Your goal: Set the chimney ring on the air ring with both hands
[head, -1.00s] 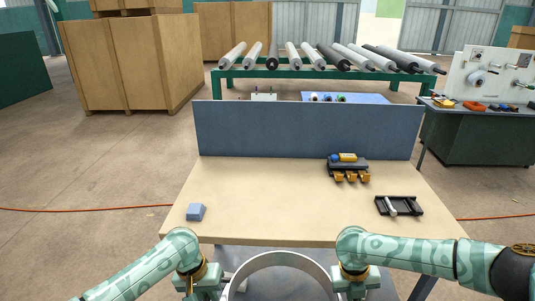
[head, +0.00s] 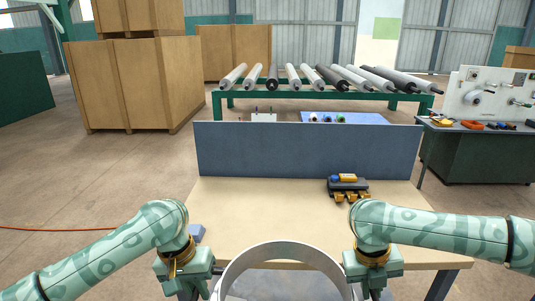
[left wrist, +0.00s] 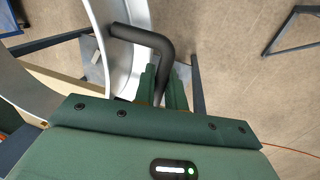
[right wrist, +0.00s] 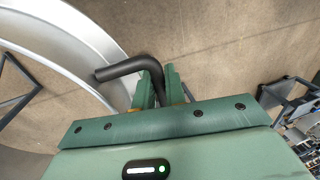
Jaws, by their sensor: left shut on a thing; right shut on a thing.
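The chimney ring is a wide silver-grey band (head: 283,249), upright in the bottom middle of the head view, its lower part cut off. My left gripper (left wrist: 165,85) is shut on a black bent handle (left wrist: 146,36) at the ring's left side. My right gripper (right wrist: 158,88) is shut on a matching black handle (right wrist: 124,68) at its right side. The ring is held between both hands, in front of the table's near edge in the head view. Its curved wall also shows in the right wrist view (right wrist: 75,35). I cannot make out the air ring in any view.
A beige table (head: 270,210) with a blue back panel (head: 305,150) lies beyond the ring. A blue block (head: 197,233) sits partly behind my left arm. A dark holder with yellow parts (head: 348,187) stands at the back right. The table's middle is clear.

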